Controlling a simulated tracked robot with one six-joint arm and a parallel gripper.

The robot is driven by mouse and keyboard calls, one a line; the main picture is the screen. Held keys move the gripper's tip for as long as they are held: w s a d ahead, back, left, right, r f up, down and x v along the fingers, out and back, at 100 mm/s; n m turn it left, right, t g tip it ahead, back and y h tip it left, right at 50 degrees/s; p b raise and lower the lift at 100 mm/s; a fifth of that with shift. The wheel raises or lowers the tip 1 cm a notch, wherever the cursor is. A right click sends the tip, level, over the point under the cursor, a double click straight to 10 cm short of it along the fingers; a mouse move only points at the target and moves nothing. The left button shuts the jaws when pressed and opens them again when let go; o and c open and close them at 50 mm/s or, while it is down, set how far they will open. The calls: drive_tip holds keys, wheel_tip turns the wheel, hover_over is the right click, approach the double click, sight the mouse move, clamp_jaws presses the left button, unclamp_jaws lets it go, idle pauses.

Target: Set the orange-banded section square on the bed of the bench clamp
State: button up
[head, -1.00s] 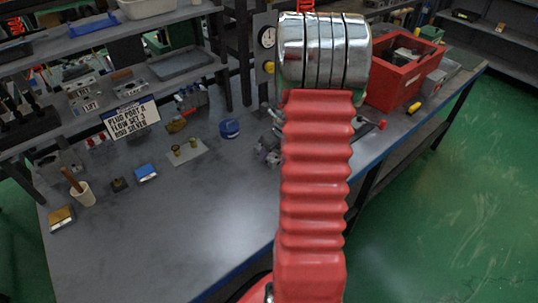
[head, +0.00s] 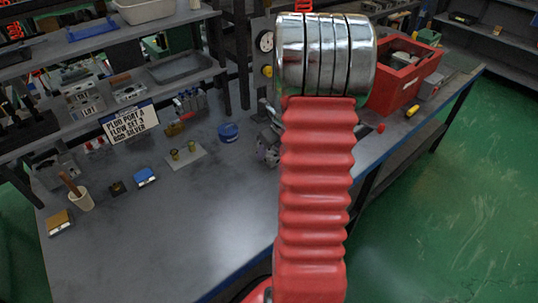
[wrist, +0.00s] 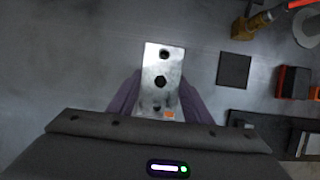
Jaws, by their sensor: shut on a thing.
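In the wrist view a silver metal block (wrist: 161,64) with dark round holes in its face is between the purple fingers of my gripper (wrist: 158,88). A small orange mark (wrist: 169,115) shows at its lower end, so it looks like the orange-banded section. My gripper is shut on it, over the grey bench top; the height of the block above the bench is hard to tell. In the head view my red arm hides the gripper and block. A grey metal device (head: 268,150), partly hidden behind my arm, may be the bench clamp; I cannot tell.
A sign (head: 129,121), a blue round tin (head: 228,132), a cup with a brush (head: 78,192) and a red crate (head: 402,78) stand on the bench. In the wrist view a dark square (wrist: 233,70) lies right of the block.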

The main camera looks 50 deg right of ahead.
sight(269, 150)
wheel_tip(269, 150, up, 7)
drive_tip(key=shift+r, duration=0.15)
idle(0.7)
